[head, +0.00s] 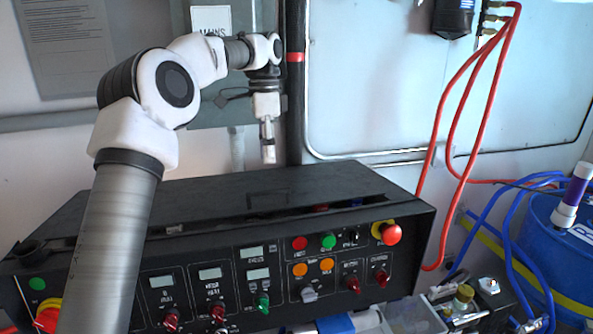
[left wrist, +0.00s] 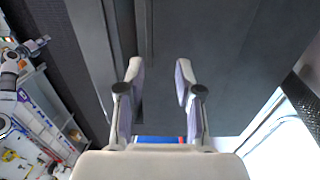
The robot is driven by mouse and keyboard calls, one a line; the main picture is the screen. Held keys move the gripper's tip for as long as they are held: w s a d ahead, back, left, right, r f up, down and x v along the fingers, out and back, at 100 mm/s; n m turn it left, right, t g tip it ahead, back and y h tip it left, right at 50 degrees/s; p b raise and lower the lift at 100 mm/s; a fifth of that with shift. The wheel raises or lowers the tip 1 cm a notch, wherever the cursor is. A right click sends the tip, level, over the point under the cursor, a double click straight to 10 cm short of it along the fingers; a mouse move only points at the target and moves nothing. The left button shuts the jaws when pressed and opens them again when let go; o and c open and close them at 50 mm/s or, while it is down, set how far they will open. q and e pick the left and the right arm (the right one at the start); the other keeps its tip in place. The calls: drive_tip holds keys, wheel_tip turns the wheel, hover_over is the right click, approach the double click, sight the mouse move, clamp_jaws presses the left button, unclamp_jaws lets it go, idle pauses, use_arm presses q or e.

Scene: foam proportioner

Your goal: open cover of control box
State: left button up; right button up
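The black control box (head: 130,285) stands across the lower part of the head view, its front panel carrying knobs, buttons and small displays. Its flat dark cover (head: 220,195) lies on top, with a raised rectangular part near the middle of its front edge. A dark uneven gap with bits of red and blue shows along the cover's front edge. My left gripper (head: 268,158) points down above the back of the cover, seemingly apart from it. In the left wrist view its two fingers (left wrist: 158,70) are spread with nothing between them, over dark surfaces. My right gripper is not in view.
A dark vertical post (head: 295,90) and a grey wall box (head: 215,105) stand behind my left gripper. Red hoses (head: 468,130) hang at the right. A blue drum (head: 565,235) with blue hoses stands right of the control box. My left arm hides part of the box's left side.

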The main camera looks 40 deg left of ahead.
sight(269, 191)
use_arm(q)
drive_tip(key=s+d, duration=0.1)
drive_tip(key=s+f, duration=0.1)
drive_tip(key=shift+s+d+f, duration=0.15)
drive_tip(key=shift+s+d, duration=0.15)
drive_tip(key=shift+d, duration=0.1)
drive_tip(key=f, duration=0.2)
drive_tip(key=w+f+p, duration=0.1)
drive_tip(key=f, duration=0.2)
drive_tip(key=shift+a+f, duration=0.2)
drive_tip(key=shift+f, duration=0.05)
drive_tip(key=shift+s, duration=0.2)
drive_tip(key=shift+s+r, duration=0.1)
drive_tip(key=shift+s, duration=0.05)
drive_tip(key=shift+s+d+r, duration=0.1)
drive_tip(key=shift+d, duration=0.15)
drive_tip(key=shift+c, duration=1.4)
drive_tip(key=shift+d, duration=0.15)
clamp_jaws()
